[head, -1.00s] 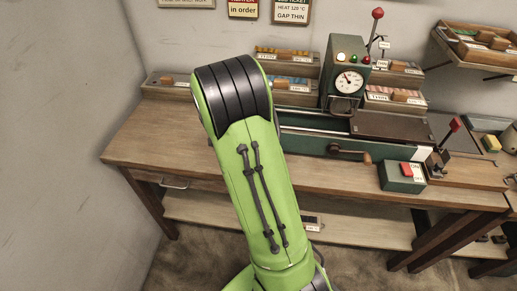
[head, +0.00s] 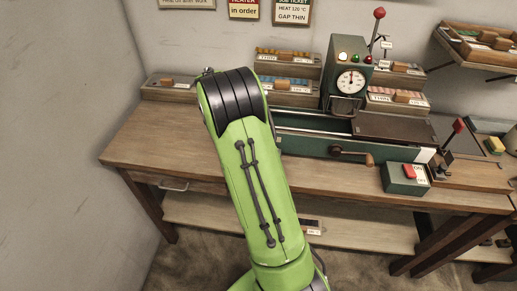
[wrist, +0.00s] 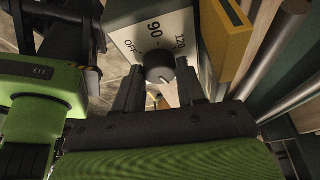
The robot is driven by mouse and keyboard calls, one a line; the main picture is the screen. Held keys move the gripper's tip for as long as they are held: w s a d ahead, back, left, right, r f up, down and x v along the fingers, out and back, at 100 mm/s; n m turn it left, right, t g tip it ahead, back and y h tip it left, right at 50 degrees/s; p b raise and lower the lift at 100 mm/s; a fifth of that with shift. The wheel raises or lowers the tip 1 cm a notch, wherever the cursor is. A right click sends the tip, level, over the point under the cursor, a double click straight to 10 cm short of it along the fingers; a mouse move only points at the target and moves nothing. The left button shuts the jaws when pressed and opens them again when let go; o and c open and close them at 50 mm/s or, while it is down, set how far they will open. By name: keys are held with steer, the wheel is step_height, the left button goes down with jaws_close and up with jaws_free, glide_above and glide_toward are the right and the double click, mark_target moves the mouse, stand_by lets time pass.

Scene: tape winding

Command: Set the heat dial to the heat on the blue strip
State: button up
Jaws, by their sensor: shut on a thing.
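The heat dial is a dark round knob (wrist: 158,62) on a pale plate (wrist: 177,24) marked OFF, 90 and 120 in the wrist view. My gripper (wrist: 160,88) is shut on the knob, with one dark finger on each side. The knob's pointer direction is not clear. In the head view my green arm hides the gripper and the knob. A bin with bluish pieces (head: 298,83) stands behind the machine; I cannot tell whether it is the blue strip. A wall ticket (head: 292,10) reads HEAT 120 °C, GAP THIN.
The green machine (head: 310,145) has a white round gauge (head: 351,80), a crank (head: 350,153) and a red-knobbed lever (head: 378,14). A switch box (head: 406,178) stands in front of it. A yellow block (wrist: 229,38) is close right of the knob. The left bench top (head: 150,125) is clear.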

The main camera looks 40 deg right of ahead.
steer(key=shift+f, duration=0.1)
stand_by(0.4)
steer(key=o, duration=0.7)
steer(key=shift+o, duration=0.2)
steer(key=p+v, duration=0.7)
steer(key=v, duration=0.8)
steer(key=shift+w+r+p, duration=0.2)
steer(key=shift+r+p, duration=0.15)
steer(key=shift+p, duration=0.05)
